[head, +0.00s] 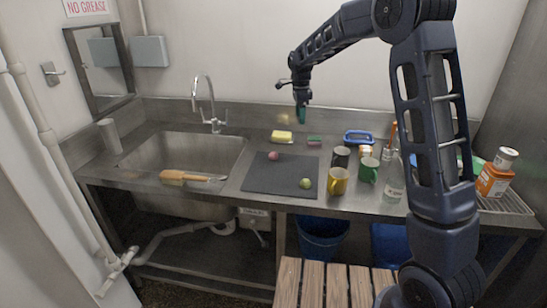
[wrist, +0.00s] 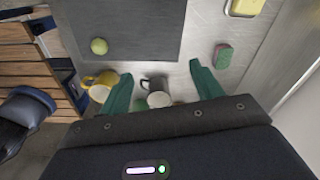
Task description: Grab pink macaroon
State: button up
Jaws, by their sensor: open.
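The pink macaroon (head: 273,156) is a small round pink thing on the upper left part of the dark mat (head: 262,178) in the head view. It does not show in the wrist view. A small green round thing (head: 305,183) lies near the mat's right edge and also shows in the wrist view (wrist: 99,46). My gripper (head: 301,115) hangs above the back of the counter, to the right of the pink macaroon and apart from it. In the wrist view its green fingers (wrist: 163,84) are spread, with nothing held between them; mugs show below them.
A yellow block (head: 281,136) and a green-pink sponge (head: 314,141) lie behind the mat. Yellow (head: 338,181) and green (head: 368,171) mugs and a bottle (head: 393,182) stand to its right. A sink (head: 190,160) with a wooden brush (head: 185,177) is at left.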

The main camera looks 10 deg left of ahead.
aim_at(273, 155)
jog(key=w+a+f+m+h, duration=0.1)
jog(key=w+a+f+m, duration=0.15)
jog(key=a+f, duration=0.9)
jog(key=shift+m, duration=0.35)
jog(key=f, duration=0.9)
jog(key=shift+s, duration=0.2)
jog(key=shift+r, duration=0.1)
jog(key=c, duration=0.8)
